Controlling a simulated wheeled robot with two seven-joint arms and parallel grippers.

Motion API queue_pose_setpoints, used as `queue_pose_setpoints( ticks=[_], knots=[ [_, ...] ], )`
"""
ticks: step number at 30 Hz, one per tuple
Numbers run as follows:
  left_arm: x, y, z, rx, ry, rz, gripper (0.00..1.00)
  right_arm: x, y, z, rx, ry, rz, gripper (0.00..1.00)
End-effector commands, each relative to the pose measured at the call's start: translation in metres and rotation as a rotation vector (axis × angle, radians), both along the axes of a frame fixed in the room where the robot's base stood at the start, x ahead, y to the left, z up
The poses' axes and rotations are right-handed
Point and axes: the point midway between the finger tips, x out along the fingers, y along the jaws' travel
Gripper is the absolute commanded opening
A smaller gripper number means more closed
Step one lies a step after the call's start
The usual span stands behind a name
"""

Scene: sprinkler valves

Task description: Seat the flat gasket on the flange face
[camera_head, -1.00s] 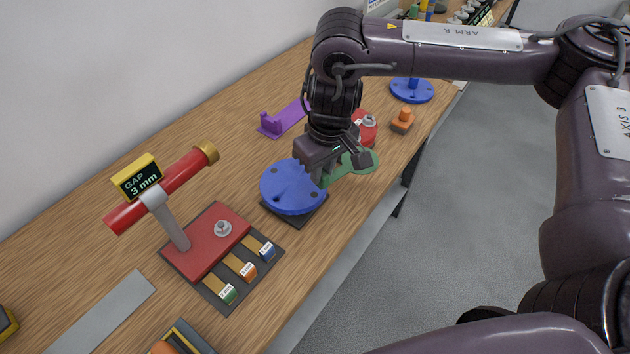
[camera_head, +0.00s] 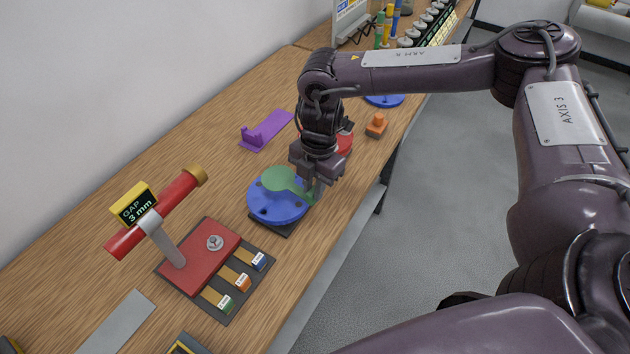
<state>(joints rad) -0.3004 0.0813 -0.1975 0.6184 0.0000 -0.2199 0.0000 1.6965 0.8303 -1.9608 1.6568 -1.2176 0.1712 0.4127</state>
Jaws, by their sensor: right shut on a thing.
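The blue flange (camera_head: 264,207) is a round disc with bolt holes on a dark base near the middle of the bench. The flat green gasket (camera_head: 284,180) is over the back and right part of the flange face. I cannot tell whether it touches the face. My right gripper (camera_head: 312,191) is shut on the gasket at its right end, just above the flange's right edge, pointing down. The gripper hides part of the gasket and flange. My left gripper is not in view.
A red stand with a "GAP 3 mm" display (camera_head: 136,203) and labelled tabs (camera_head: 241,282) is in front left. A purple bracket (camera_head: 266,130), a red part (camera_head: 342,142) and an orange block (camera_head: 377,125) lie behind. The bench's right edge is close.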

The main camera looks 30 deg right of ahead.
Motion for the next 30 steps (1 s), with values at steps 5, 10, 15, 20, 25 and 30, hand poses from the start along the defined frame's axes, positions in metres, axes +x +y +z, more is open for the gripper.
queue_pose_setpoints(
  ticks=[5, 10, 15, 20, 25, 30],
  knots=[
    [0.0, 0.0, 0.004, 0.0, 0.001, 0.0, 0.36, 0.0, -0.003, -0.002, 0.0, 0.0, 0.105, 0.0],
    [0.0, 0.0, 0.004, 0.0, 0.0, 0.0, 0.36, 0.0, -0.004, -0.003, 0.0, 0.0, 0.123, 0.0],
    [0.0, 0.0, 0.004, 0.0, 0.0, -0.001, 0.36, 0.0, -0.004, -0.003, 0.0, 0.0, 0.121, 0.0],
    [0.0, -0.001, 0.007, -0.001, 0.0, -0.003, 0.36, 0.0, -0.004, -0.002, 0.001, 0.002, 0.121, 0.0],
    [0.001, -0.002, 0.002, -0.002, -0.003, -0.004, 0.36, 0.0, -0.004, -0.012, 0.0, 0.001, 0.121, 0.0],
    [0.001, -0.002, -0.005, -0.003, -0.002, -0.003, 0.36, 0.0, -0.004, -0.024, 0.001, 0.001, 0.12, 0.0]
  ],
)
